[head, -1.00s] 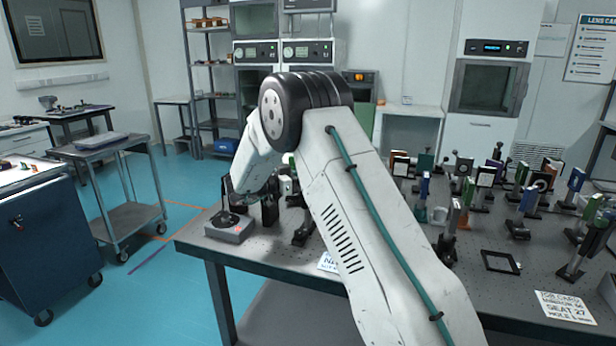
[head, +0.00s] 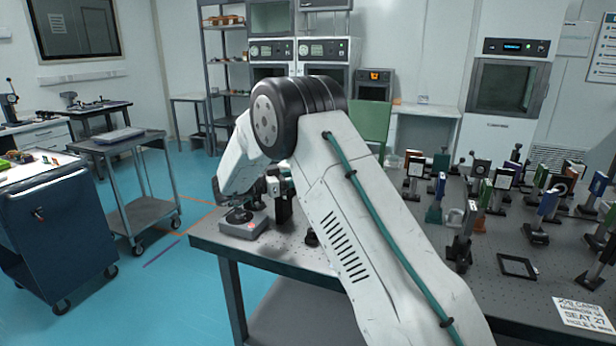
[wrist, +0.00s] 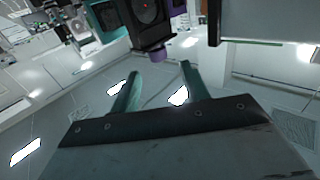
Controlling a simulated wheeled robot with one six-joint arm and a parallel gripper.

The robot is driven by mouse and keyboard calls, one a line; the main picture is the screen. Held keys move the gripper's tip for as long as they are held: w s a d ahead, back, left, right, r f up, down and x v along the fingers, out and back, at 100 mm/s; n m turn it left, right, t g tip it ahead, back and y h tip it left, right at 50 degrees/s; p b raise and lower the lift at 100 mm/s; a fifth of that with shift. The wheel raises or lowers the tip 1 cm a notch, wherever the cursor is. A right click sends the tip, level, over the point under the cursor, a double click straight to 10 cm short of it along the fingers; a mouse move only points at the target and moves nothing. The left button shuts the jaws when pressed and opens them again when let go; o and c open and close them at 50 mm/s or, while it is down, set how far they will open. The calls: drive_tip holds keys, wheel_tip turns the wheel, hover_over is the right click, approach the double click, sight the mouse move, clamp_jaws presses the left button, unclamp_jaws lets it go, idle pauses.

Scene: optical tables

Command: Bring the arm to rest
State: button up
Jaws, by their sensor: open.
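My arm (head: 355,220) rises from the lower right of the head view, bends at a black joint, and its forearm slopes down to the left over the near-left corner of the optical table (head: 290,262). In the head view my gripper is hard to make out near a small grey box (head: 245,224) with a dark round top; I cannot tell whether they touch. In the wrist view my gripper (wrist: 161,68) shows two teal fingers spread apart with nothing between them.
Mounted optics (head: 500,185) crowd the table's right side, with a black square frame (head: 517,266) and a printed card (head: 585,313) nearer. Dark posts (head: 283,200) stand by the forearm. A trolley (head: 145,210) and blue cabinet (head: 60,235) stand left; blue floor lies between.

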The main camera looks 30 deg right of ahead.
idle(0.5)
drive_tip(key=w+a+r+n+t+y, duration=0.2)
drive_tip(key=w+r+n+t+y, duration=0.25)
drive_tip(key=r+t, duration=0.75)
drive_tip(key=s+a+r+n+t+y, duration=0.2)
drive_tip(key=s+a+r+n+y, duration=0.1)
drive_tip(key=a+n+y, duration=0.25)
drive_tip(key=s+a+r+n+t+y, duration=0.2)
drive_tip(key=s+a+r+n+y, duration=0.2)
drive_tip(key=a+y, duration=0.2)
drive_tip(key=s+a+f+n+g+y, duration=0.2)
drive_tip(key=s+a+f+g, duration=0.1)
drive_tip(key=s, duration=0.8)
drive_tip(key=s+a+f+n+g+y, duration=0.2)
drive_tip(key=s+f+n+g, duration=0.1)
drive_tip(key=s, duration=0.7)
drive_tip(key=s+d+f+g, duration=0.1)
drive_tip(key=s+f+g, duration=0.1)
drive_tip(key=s, duration=0.5)
drive_tip(key=s+d+f+g+h, duration=0.1)
drive_tip(key=s+d+f+g, duration=0.1)
drive_tip(key=s, duration=0.6)
drive_tip(key=s+d+f+g+h, duration=0.1)
drive_tip(key=s+f+g, duration=0.1)
drive_tip(key=s, duration=0.5)
drive_tip(key=shift+s+d+f+g, duration=0.3)
drive_tip(key=shift+s+d+f, duration=0.1)
drive_tip(key=shift+f, duration=0.45)
